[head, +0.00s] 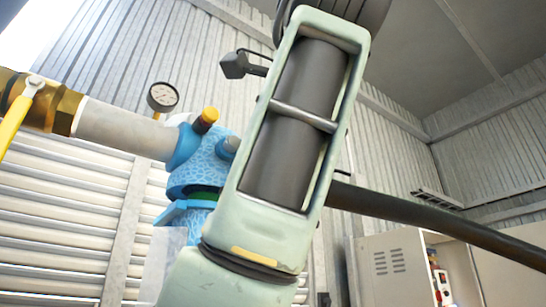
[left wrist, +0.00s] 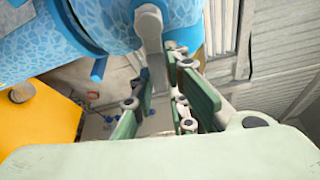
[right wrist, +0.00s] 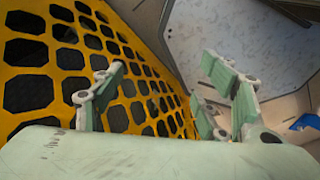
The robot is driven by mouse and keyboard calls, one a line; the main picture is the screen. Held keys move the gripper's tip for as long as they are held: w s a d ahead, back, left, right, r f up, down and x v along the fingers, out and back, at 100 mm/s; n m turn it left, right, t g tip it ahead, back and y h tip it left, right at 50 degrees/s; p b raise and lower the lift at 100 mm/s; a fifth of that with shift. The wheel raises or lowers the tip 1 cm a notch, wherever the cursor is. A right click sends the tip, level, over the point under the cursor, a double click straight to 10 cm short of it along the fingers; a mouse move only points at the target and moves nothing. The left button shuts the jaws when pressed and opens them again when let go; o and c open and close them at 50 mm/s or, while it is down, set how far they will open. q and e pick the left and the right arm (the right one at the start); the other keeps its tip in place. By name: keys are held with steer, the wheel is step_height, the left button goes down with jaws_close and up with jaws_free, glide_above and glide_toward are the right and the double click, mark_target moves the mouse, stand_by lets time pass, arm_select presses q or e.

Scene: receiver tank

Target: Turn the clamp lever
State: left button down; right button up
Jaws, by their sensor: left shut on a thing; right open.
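The clamp lever (left wrist: 151,35) is a grey bar with a rounded head, standing out from the blue tank body (left wrist: 60,45) in the left wrist view. My left gripper (left wrist: 172,82) has its green-padded fingers around the lower part of the lever and is shut on it. The exact contact is partly hidden by the fingers. In the head view the blue tank top (head: 205,165) shows left of centre, but the lever and both grippers are not visible there. My right gripper (right wrist: 165,70) is open and empty, in front of a yellow grating.
A pressure gauge (head: 162,97), a grey pipe (head: 125,128) and a yellow valve handle (head: 15,120) are near the tank. A yellow perforated grating (right wrist: 70,60) lies close to my right gripper. An open grey cabinet (head: 395,265) stands at the right.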

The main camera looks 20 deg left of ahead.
arm_select(q)
steer(key=shift+s+a+f+m+g+b, duration=0.15)
steer(key=shift+f+m+g+b, duration=0.3)
steer(key=shift+m, duration=0.45)
steer(key=shift+s+a+f+m+g+b, duration=0.15)
steer(key=shift+s+f+m+g, duration=0.15)
steer(key=shift+f+m, duration=0.45)
steer(key=shift+d+r+m, duration=0.1)
steer(key=shift+m, duration=0.15)
